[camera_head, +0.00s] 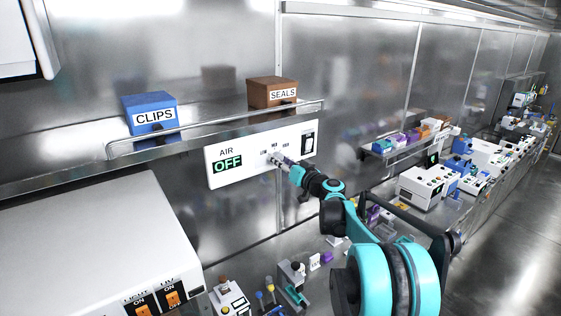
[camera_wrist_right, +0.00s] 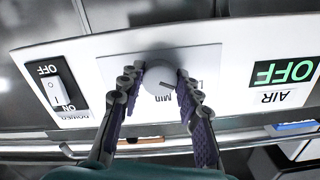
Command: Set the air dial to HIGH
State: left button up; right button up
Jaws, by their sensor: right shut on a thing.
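A white air panel (camera_head: 240,171) is on the metal wall, and its display (camera_head: 227,164) reads OFF. My right gripper (camera_wrist_right: 160,86) is shut on the dial, with one purple-padded finger on each side. In the head view my right gripper (camera_head: 280,161) covers most of the dial. My left gripper is not in view.
A power rocker switch (camera_wrist_right: 56,90) is on the same panel, beside the dial. A shelf rail (camera_head: 215,124) runs above it, with a blue CLIPS box (camera_head: 149,112) and a brown SEALS box (camera_head: 272,92). Small bench devices (camera_head: 292,281) stand below.

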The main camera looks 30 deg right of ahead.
jog(key=shift+m, duration=0.3)
jog(key=m+b, duration=0.7)
jog(key=m, duration=1.6)
jog(key=shift+m, duration=0.3)
jog(key=o, duration=1.1)
jog(key=shift+o, duration=0.2)
jog(key=s+d, duration=0.1)
jog(key=s, duration=1.1)
